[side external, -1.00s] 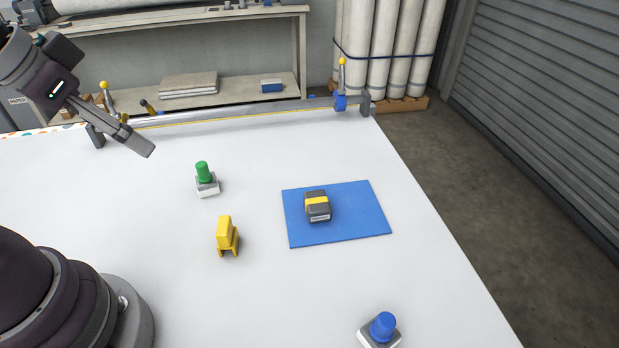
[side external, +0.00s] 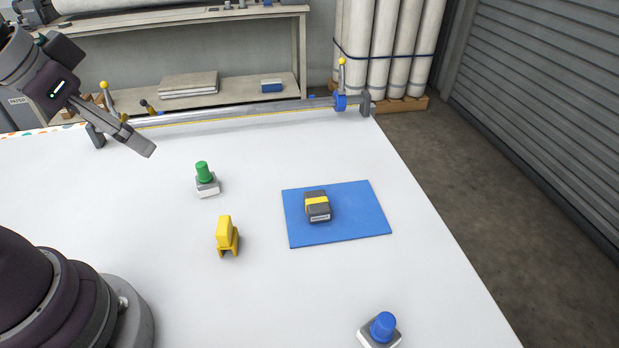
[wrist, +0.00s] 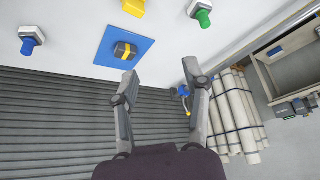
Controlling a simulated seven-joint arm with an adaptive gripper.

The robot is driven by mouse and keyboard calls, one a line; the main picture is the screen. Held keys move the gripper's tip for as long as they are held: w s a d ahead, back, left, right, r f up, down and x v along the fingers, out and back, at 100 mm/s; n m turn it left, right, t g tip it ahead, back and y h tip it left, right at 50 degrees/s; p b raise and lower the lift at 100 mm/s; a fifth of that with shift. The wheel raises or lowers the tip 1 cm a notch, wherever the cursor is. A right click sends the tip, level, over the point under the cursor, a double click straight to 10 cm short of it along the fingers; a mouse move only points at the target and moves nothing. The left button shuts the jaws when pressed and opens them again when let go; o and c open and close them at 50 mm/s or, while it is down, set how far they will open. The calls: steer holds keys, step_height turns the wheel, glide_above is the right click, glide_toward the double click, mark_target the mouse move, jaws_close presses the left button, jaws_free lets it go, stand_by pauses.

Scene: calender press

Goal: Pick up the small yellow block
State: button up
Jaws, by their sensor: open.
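The small yellow block (side external: 227,235) stands on the white table, left of the blue mat, with a notch at its base. It also shows at the top edge of the wrist view (wrist: 134,7), partly cut off. My gripper (side external: 142,145) hangs above the table's far left part in the side view, well apart from the block. In the wrist view my gripper (wrist: 162,78) has its two fingers spread with nothing between them.
A blue mat (side external: 355,225) bears a dark block with a yellow band (side external: 317,206). A green-topped button (side external: 205,179) stands behind the yellow block. A blue-topped button (side external: 381,329) is near the front. A metal bar (side external: 230,116) runs along the back edge.

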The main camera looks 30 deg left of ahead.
steer(key=o, duration=0.5)
steer(key=m+g, duration=0.6)
steer(key=m, duration=0.4)
glide_above(223, 225)
steer(key=f, duration=0.9)
steer(key=shift+w+a+f, duration=0.2)
steer(key=shift+w+f, duration=0.2)
steer(key=f, duration=1)
steer(key=shift+s+d+f, duration=0.15)
steer(key=shift+s+f, duration=0.1)
steer(key=shift+s, duration=0.15)
